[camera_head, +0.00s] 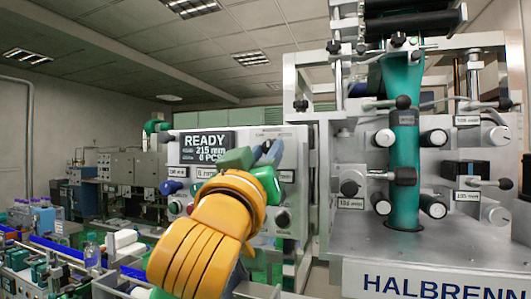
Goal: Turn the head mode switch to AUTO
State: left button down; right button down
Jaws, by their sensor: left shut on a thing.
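My left arm comes up from the bottom, and its orange wrist hides the middle of the control panel (300,204). My left gripper (267,153), with green body parts and grey-blue fingers, is at the panel's upper right, just below small printed labels. It is shut on the head mode switch, which is mostly hidden by the fingers. I cannot tell which position the switch points to. The panel's display (207,148) reads READY, 215 mm. My right gripper is not in view.
The sleeve machine (455,250) stands right of the panel, with a green sleeve (404,170) running down it and several projecting knobs and levers. A blue knob (172,187) is at the panel's left. A conveyor with bottles (91,250) runs at lower left.

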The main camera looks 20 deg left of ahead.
pick_arm(q)
jog(key=m+h, duration=0.1)
jog(key=m, duration=0.2)
jog(key=shift+a+h, duration=0.15)
jog(key=shift+h, duration=0.15)
jog(key=m+h, duration=0.1)
jog(key=m, duration=0.1)
jog(key=shift+m+h, duration=0.3)
jog(key=m+h, duration=0.1)
jog(key=m, duration=0.2)
jog(key=shift+a+r, duration=0.15)
jog(key=shift+m+g+h+p, duration=0.6)
jog(key=shift+m+h+p, duration=0.4)
jog(key=shift+m, duration=0.9)
jog(key=shift+m+h, duration=0.3)
jog(key=shift+m, duration=0.1)
jog(key=c, duration=0.6)
grip_release()
jog(key=shift+w, duration=0.1)
